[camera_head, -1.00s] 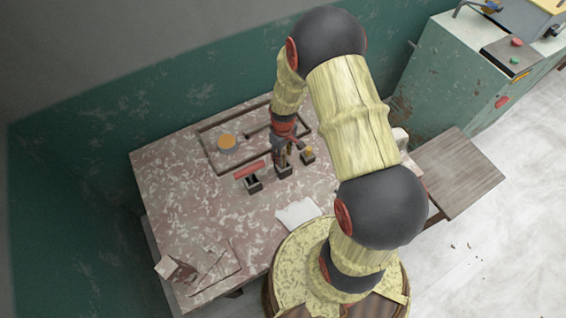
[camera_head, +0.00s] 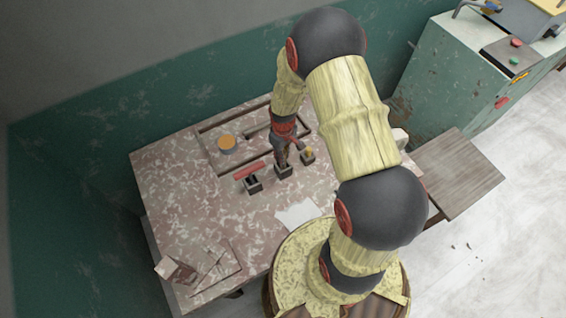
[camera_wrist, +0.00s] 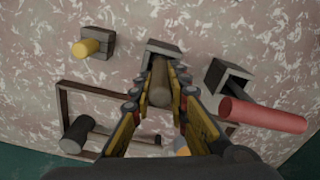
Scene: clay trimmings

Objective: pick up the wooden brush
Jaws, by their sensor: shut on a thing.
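The wooden brush (camera_wrist: 161,92) shows as a brown wooden handle, standing in the middle one of three small dark holders (camera_wrist: 160,50) on the table. My gripper (camera_wrist: 160,82) is shut on this handle, with a finger on each side of it in the wrist view. In the head view, my gripper (camera_head: 283,158) points down just above the middle holder (camera_head: 284,171). The brush's lower end is hidden in the holder, and in the head view my fingers cover most of the brush.
A red-handled tool (camera_wrist: 262,115) in its holder is close on one side, and a yellow-handled tool (camera_wrist: 88,47) on the other. A dark frame (camera_head: 222,169) surrounds an orange-topped round container (camera_head: 227,143). A white sheet (camera_head: 297,213) lies near the front.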

